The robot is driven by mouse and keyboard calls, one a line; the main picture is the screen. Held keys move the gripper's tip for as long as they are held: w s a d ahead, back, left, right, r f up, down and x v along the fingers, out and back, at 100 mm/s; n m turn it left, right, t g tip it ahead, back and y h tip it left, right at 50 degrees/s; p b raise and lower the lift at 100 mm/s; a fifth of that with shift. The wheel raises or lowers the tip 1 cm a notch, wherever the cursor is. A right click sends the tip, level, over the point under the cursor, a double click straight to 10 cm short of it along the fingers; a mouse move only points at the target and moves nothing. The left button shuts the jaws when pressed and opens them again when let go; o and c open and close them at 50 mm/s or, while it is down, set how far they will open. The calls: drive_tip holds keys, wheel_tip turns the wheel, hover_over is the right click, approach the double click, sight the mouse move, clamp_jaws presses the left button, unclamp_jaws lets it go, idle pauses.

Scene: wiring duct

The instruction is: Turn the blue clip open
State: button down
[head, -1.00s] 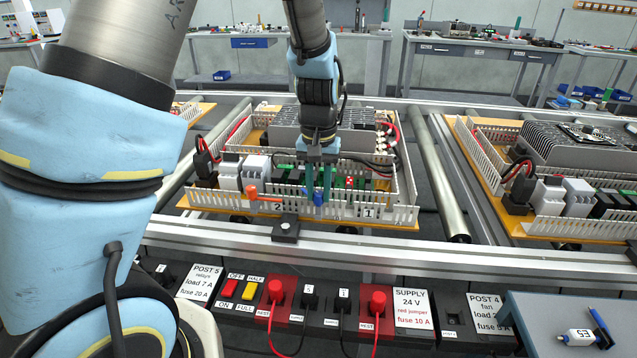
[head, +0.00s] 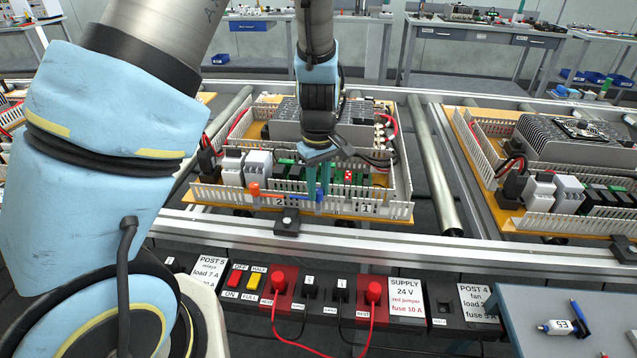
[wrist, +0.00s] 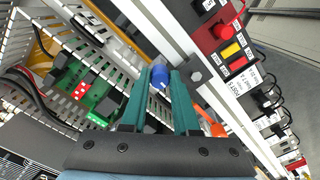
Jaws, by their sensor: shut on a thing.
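The blue clip (wrist: 160,76) shows between the green fingertips of my gripper (wrist: 164,80) in the wrist view, and they are shut on it. In the head view the blue clip (head: 320,196) is a small patch at the tips of my gripper (head: 318,192), at the front slotted wall of the duct (head: 340,206). The fingers point down and hide much of the clip, so I cannot tell how far it is turned.
An orange clip (head: 254,189) sits on the same front wall to the left, close to a finger in the wrist view (wrist: 212,124). Green and black modules stand behind the wall. A rail with a black block (head: 290,222) and a red-plugged supply panel (head: 374,292) lie in front.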

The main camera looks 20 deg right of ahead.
sight(318, 190)
drive_tip(key=shift+w, duration=0.1)
idle(0.3)
drive_tip(key=c, duration=0.7)
unclamp_jaws()
drive_tip(key=shift+o, duration=0.2)
wheel_tip(318, 190, up, 11)
drive_tip(key=shift+b, duration=0.45)
drive_tip(key=s+a+m+t, duration=0.1)
drive_tip(key=a+m, duration=0.2)
drive_tip(key=a, duration=2.5)
drive_tip(key=shift+s+r+m+t, duration=0.3)
drive_tip(key=shift+m, duration=0.1)
